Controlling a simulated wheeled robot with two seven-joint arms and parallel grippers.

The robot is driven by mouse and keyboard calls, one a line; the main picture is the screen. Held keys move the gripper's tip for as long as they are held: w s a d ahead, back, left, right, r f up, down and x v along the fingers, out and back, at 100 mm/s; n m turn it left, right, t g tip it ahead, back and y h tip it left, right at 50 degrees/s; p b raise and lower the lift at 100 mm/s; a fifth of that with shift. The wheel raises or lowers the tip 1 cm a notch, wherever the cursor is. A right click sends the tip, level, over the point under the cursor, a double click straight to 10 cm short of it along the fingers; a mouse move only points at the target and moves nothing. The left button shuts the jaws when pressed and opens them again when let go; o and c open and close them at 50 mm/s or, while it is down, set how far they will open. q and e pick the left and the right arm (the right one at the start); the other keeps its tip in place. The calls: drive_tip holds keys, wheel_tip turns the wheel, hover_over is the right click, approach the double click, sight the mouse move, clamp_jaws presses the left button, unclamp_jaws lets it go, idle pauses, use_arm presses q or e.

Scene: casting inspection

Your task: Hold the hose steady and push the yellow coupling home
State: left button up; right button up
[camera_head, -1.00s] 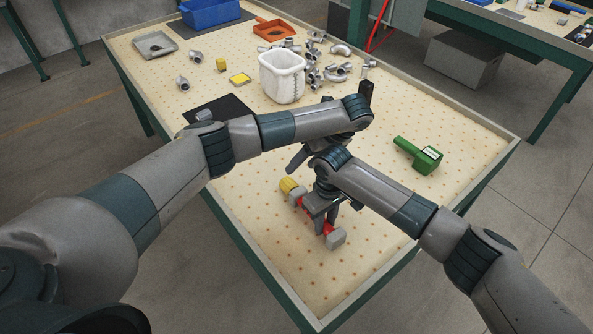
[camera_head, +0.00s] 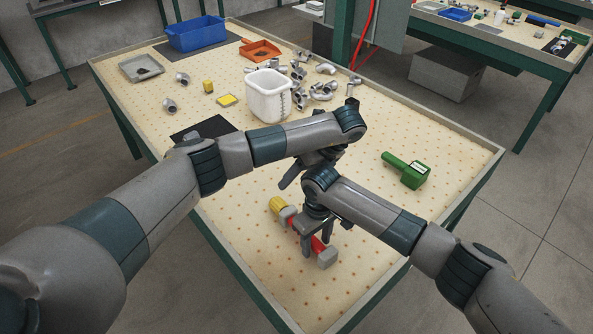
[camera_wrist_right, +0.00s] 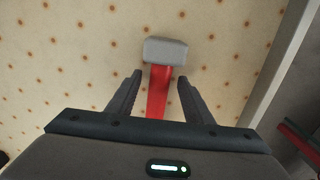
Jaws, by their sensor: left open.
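The red hose (camera_head: 317,244) lies low on the pegboard table with a grey block (camera_head: 327,258) at its near end. In the right wrist view the hose (camera_wrist_right: 158,92) runs up to that block (camera_wrist_right: 166,51). The yellow coupling (camera_head: 277,204) is at the far end, beside another grey block (camera_head: 288,214). My right gripper (camera_head: 317,249) is over the hose, between the two blocks. Its fingers (camera_wrist_right: 160,80) are apart on either side of the hose, with gaps visible. My left gripper (camera_head: 287,180) is open above and beyond the coupling, partly hidden by my arms.
A green tool (camera_head: 407,171) lies to the right. The near table surface around the hose is mostly clear.

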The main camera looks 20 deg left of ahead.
drive_tip(key=shift+r, duration=0.25)
drive_tip(key=shift+w+a+r, duration=0.1)
drive_tip(key=shift+w+r, duration=0.05)
drive_tip(key=shift+r, duration=3.8)
drive_tip(key=shift+f, duration=4.05)
drive_tip(key=shift+r, duration=0.15)
